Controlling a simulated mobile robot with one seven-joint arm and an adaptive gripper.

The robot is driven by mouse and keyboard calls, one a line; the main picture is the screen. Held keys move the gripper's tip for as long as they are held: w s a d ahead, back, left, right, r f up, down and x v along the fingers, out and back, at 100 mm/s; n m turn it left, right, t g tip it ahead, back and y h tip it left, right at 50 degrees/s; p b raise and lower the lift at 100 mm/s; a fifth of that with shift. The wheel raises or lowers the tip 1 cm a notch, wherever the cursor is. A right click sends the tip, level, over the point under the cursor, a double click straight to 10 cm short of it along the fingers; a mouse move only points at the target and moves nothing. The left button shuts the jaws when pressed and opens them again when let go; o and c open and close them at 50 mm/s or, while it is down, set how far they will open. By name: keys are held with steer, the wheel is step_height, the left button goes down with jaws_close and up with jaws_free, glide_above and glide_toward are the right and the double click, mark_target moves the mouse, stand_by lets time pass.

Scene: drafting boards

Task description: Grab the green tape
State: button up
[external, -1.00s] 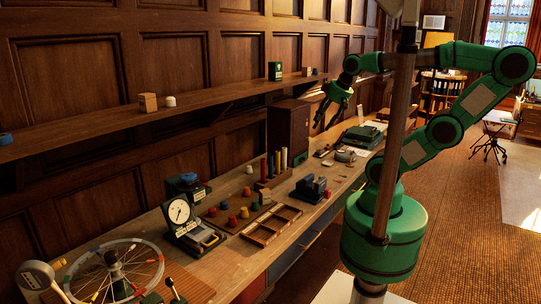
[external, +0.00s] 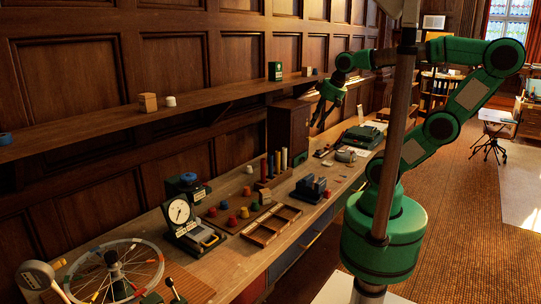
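I cannot pick out a green tape for certain. A small green object (external: 299,159) sits on the bench beside the upright cylinders, too small to tell what it is. A green box-like item with a pale label (external: 275,71) stands on the wall shelf. My gripper (external: 319,118) hangs in the air over the back half of the bench, fingers pointing down, in front of the dark wooden cabinet's right side. Its two dark fingers look apart, with nothing seen between them. It touches nothing that I can see.
The long bench (external: 235,205) holds a dial gauge (external: 180,213), a wooden compartment tray (external: 270,226), a spoked wheel (external: 113,272) and several coloured knobs. A dark cabinet (external: 288,128) stands under the shelf (external: 215,99). A blue ring (external: 5,139) lies on the shelf's left end.

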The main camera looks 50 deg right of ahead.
steer(key=w+a+f+m+g+b, duration=0.1)
steer(key=w+a+f+g, duration=0.2)
steer(key=w, duration=0.5)
steer(key=w+a+f+m+g+b, duration=0.1)
steer(key=w+a+f+b, duration=0.15)
steer(key=w+a, duration=0.45)
steer(key=w+a+f+m, duration=0.1)
steer(key=w+a+f, duration=0.5)
steer(key=w+f, duration=0.2)
steer(key=w+a+f+m+g+h+b, duration=0.1)
steer(key=w+a+f+m, duration=0.1)
steer(key=w+a+f, duration=0.4)
steer(key=w+a+f+m, duration=0.1)
steer(key=w+a+f, duration=0.6)
steer(key=f, duration=0.7)
steer(key=shift+w+f+m+g+h, duration=0.15)
steer(key=shift+w+m, duration=0.05)
steer(key=shift+w, duration=0.5)
steer(key=shift+w+f+m+g+h, duration=0.15)
steer(key=shift+w+m, duration=0.05)
steer(key=shift+w, duration=0.45)
steer(key=w, duration=0.2)
steer(key=w+m+t, duration=0.1)
steer(key=w, duration=0.1)
steer(key=w+a+m, duration=0.1)
steer(key=w, duration=0.1)
steer(key=shift+w+f, duration=0.25)
steer(key=shift+f, duration=0.1)
